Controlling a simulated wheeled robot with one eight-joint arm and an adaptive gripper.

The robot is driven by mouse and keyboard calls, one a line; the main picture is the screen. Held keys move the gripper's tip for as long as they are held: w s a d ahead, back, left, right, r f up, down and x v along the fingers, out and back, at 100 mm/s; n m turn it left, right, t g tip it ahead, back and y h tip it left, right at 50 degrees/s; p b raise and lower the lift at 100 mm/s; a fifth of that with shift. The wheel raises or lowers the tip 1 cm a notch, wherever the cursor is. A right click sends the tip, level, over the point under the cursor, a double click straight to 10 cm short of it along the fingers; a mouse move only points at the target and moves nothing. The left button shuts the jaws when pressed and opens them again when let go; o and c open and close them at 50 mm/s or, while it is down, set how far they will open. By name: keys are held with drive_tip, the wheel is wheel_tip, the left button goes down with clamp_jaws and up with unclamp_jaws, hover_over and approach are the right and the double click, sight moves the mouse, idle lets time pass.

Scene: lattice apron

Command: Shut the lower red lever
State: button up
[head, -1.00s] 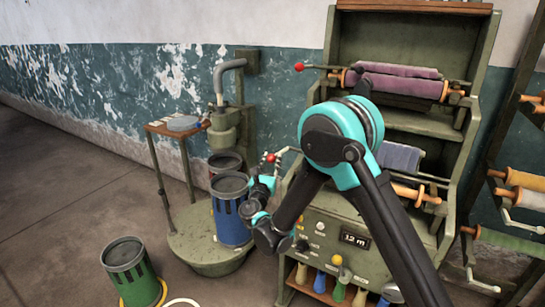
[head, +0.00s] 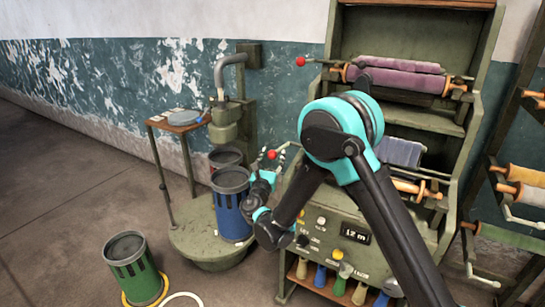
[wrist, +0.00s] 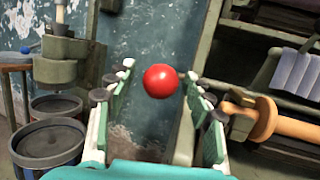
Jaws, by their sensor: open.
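The lower red lever shows as a red ball knob (head: 272,155) at the left side of the green rack machine, below the upper red lever (head: 300,62). My gripper (head: 273,151) is open at the lower knob. In the wrist view the red knob (wrist: 160,81) sits between the two spread fingers, nearer the right one, with gaps on both sides at the visible edges. Its lever rod is mostly hidden behind the knob and the right finger. My arm covers part of the machine's middle in the head view.
A blue bin (head: 231,216) and a red-banded bin stand on a round green base (head: 211,248) just left of my gripper. A small side table (head: 178,121) and a green bin (head: 134,270) are farther left. A wooden-handled roller (wrist: 262,119) lies right of the fingers.

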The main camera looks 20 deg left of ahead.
drive_tip(key=v, duration=1.2)
